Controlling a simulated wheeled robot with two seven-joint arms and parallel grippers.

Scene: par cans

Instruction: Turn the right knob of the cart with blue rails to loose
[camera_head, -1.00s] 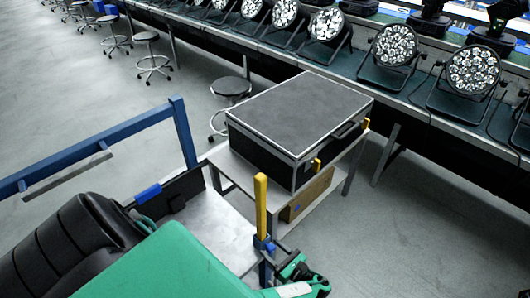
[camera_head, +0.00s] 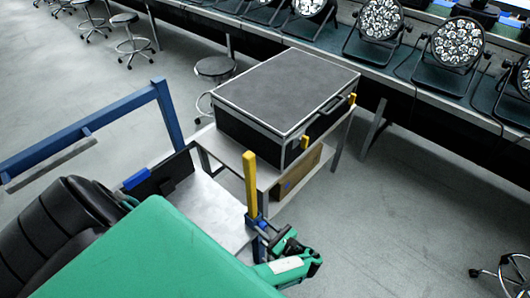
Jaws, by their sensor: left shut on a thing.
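The cart with blue rails (camera_head: 167,115) stands at the left, with a bare silver deck (camera_head: 212,209). At its right corner an upright yellow post (camera_head: 251,183) rises from a blue bracket (camera_head: 257,222). My left gripper (camera_head: 268,237), black with green parts, is at that corner, just right of and below the bracket. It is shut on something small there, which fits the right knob. The knob itself is hidden by the fingers, so its turn cannot be read. My right gripper is not in view.
A black case with a grey top (camera_head: 290,90) sits on a grey table (camera_head: 222,150) just behind the cart. A brown box (camera_head: 297,174) is underneath. Stage lights (camera_head: 457,42) line a long bench. Stools (camera_head: 214,67) stand nearby. Floor at right (camera_head: 400,220) is mostly clear.

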